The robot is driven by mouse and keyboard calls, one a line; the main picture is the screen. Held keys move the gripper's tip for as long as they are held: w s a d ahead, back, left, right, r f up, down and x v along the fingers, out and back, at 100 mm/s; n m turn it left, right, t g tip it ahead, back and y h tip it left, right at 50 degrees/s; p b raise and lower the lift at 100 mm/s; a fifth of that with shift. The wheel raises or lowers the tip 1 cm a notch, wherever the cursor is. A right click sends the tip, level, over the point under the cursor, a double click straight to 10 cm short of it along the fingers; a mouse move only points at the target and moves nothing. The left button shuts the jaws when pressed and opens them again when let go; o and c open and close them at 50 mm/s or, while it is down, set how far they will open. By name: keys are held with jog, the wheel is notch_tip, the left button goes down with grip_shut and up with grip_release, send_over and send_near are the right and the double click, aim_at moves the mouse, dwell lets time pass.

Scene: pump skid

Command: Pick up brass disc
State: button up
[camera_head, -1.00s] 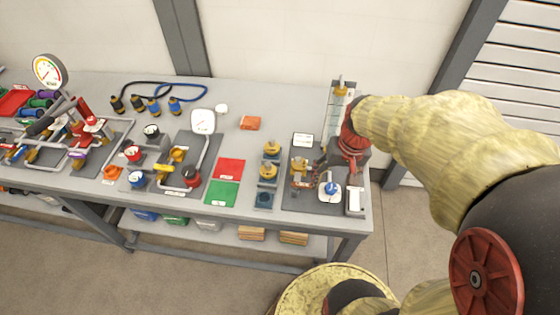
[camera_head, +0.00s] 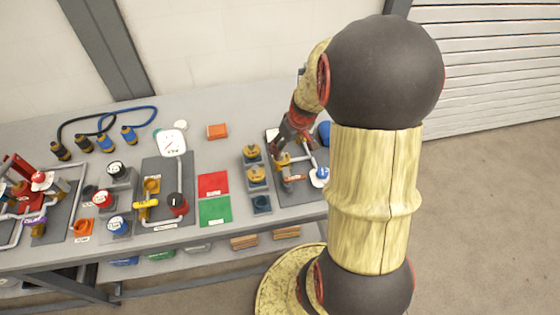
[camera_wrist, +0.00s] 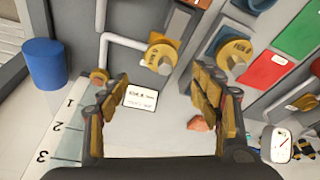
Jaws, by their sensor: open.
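Brass-coloured round discs with grey centres show in the wrist view: one on the piped fixture (camera_wrist: 160,57), and one on a blue-grey block (camera_wrist: 235,55) to its right. The head view shows two brass discs on a row of blocks, a far one (camera_head: 252,152) and a nearer one (camera_head: 257,175). The brass piece on the piped fixture (camera_head: 283,160) is partly covered by my gripper. My gripper (camera_wrist: 165,95) is open and empty, its fingers apart over the fixture area. The right finger hides part of the blocks. I cannot tell its exact height.
A white label card (camera_wrist: 140,97) lies between the fingers in the wrist view. A numbered scale (camera_wrist: 65,130) and a blue cylinder (camera_wrist: 44,65) stand left. A red mat (camera_head: 213,184), a green mat (camera_head: 215,210) and an orange block (camera_head: 217,131) lie left of the blocks.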

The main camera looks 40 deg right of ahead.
aim_at(283, 154)
jog(key=b+x, duration=0.2)
jog(key=x, duration=0.5)
jog(key=shift+w+a+f, duration=0.15)
jog(key=shift+w+f, duration=0.05)
jog(key=shift+f, duration=0.05)
jog(key=shift+r, duration=0.1)
jog(key=c, duration=1.3)
